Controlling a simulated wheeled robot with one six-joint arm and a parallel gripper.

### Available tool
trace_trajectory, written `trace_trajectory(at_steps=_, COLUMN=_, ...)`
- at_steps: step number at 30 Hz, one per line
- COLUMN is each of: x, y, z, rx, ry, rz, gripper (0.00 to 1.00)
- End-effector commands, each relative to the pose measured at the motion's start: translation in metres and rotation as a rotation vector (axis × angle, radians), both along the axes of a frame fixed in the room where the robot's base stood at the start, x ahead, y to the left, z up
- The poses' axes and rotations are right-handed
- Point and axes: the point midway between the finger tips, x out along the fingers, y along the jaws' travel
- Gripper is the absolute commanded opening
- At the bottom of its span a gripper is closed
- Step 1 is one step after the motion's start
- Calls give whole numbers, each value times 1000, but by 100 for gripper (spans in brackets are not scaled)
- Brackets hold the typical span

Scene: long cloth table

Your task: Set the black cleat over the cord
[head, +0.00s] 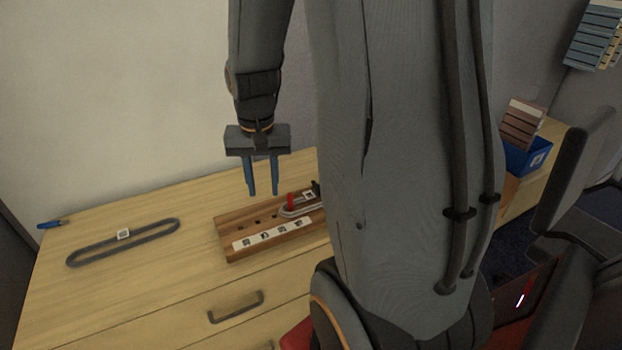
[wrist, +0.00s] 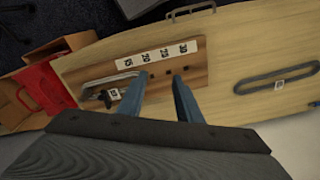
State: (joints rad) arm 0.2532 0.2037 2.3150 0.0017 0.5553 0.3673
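A wooden board (head: 240,225) with a row of holes and printed number labels lies on the table. A light grey cord loop (head: 287,213) with a white tag lies on its right part, by an upright red peg (head: 291,201). A small black piece (head: 316,187), perhaps the cleat, shows at the board's right end, partly hidden by my arm; a dark piece (wrist: 106,99) also shows by the loop in the wrist view. A dark grey loop (head: 90,251) with a white tag lies on the table to the left. My gripper (head: 263,194) is open and empty above the board.
A blue pen-like object (head: 49,225) lies at the table's far left corner. A blue bin (head: 525,157) stands far right. The wood tabletop between board and dark loop is clear.

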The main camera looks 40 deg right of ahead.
Motion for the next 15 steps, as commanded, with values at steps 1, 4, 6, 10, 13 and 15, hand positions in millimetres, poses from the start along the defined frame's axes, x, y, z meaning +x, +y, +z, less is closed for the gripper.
trace_trajectory(at_steps=1, x=11, y=-33, z=-5, rx=8, ry=11, rz=-140, gripper=32)
trace_trajectory(at_steps=4, x=24, y=-87, z=-10, rx=21, ry=27, rz=-388, gripper=32)
trace_trajectory(at_steps=6, x=27, y=-119, z=-14, rx=29, ry=38, rz=-533, gripper=32)
trace_trajectory(at_steps=10, x=28, y=-163, z=-19, rx=37, ry=50, rz=-723, gripper=32)
trace_trajectory(at_steps=13, x=27, y=-178, z=-22, rx=41, ry=55, rz=-794, gripper=32)
trace_trajectory(at_steps=15, x=27, y=-182, z=-27, rx=42, ry=59, rz=-813, gripper=32)
